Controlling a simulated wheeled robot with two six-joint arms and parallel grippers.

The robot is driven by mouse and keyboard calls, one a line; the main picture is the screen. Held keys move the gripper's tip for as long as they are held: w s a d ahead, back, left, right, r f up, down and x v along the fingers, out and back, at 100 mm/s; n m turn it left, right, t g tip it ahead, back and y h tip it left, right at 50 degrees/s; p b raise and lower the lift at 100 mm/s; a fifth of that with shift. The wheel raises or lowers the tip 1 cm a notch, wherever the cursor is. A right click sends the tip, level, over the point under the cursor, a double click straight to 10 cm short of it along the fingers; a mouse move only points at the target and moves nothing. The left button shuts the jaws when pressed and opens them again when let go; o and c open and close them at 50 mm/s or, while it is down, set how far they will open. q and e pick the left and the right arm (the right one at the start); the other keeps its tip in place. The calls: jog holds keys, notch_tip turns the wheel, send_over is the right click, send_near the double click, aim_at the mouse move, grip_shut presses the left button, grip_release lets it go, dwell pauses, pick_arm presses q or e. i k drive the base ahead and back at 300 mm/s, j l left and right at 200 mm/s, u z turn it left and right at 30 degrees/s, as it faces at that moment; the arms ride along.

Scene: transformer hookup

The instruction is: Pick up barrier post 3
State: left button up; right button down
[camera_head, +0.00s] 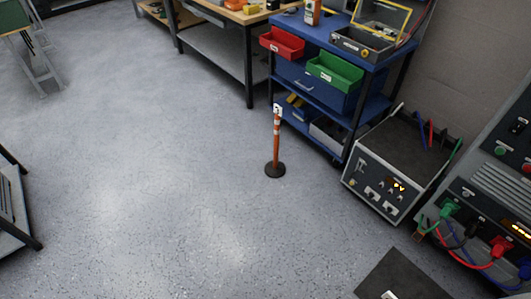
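One orange barrier post (276,142) stands upright on the grey floor near the middle of the camera_head view. It has a round black base and a white tag at its top; the marking on the tag is too small to read. It stands in front of the blue shelf cart and apart from it. Neither of my grippers shows in this view.
A blue cart (315,93) with red and green bins is behind the post. A grey power unit (377,187) and a panel with red and green plugs (497,246) are at right. A black mat (402,279) lies front right. Open floor (150,170) spreads left and in front.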

aim_at(274, 168)
jog(key=i+j+z, duration=0.15)
jog(key=i+j, duration=0.25)
jog(key=i, duration=0.2)
jog(key=i+j+z, duration=0.1)
jog(key=i+j, duration=0.35)
jog(key=i, duration=0.15)
